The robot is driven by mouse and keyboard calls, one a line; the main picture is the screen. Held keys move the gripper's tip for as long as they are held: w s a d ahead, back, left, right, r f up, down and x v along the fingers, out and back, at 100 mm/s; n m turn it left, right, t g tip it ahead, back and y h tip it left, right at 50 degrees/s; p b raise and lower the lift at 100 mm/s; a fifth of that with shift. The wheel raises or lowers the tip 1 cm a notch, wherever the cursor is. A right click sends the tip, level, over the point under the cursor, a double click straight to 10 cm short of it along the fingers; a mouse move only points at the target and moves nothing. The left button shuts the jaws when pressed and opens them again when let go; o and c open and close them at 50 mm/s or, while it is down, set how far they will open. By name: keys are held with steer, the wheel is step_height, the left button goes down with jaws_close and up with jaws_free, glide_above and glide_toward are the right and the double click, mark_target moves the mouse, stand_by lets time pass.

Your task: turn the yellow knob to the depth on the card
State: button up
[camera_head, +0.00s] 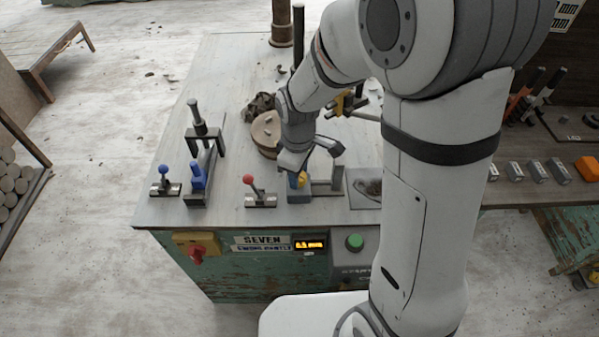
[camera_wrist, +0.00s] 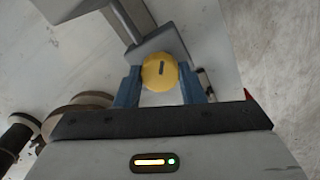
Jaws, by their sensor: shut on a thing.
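The yellow knob (camera_wrist: 158,75) sits between the two blue fingers of my gripper (camera_wrist: 160,84) in the wrist view, and the fingers are shut on it. A dark index mark shows on the knob's face. In the head view my gripper (camera_head: 297,172) reaches down to the yellow knob (camera_head: 301,179) at the front of the bench, beside a grey metal bracket (camera_head: 328,186). An orange-lit display (camera_head: 310,245) is on the green front panel; its digits are too small to read surely. I cannot make out a depth card for certain.
A red-knobbed lever (camera_head: 255,190) stands just left of the knob. A blue-knobbed lever (camera_head: 164,180) and a blue-handled clamp (camera_head: 197,178) stand farther left. A round wooden piece (camera_head: 266,133) lies behind my gripper. A green button (camera_head: 354,242) and a red switch (camera_head: 197,253) are on the front panel.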

steer(key=shift+n, duration=1.1)
steer(key=o, duration=1)
steer(key=shift+r, duration=0.1)
step_height(320, 180, up, 8)
steer(key=shift+f, duration=0.15)
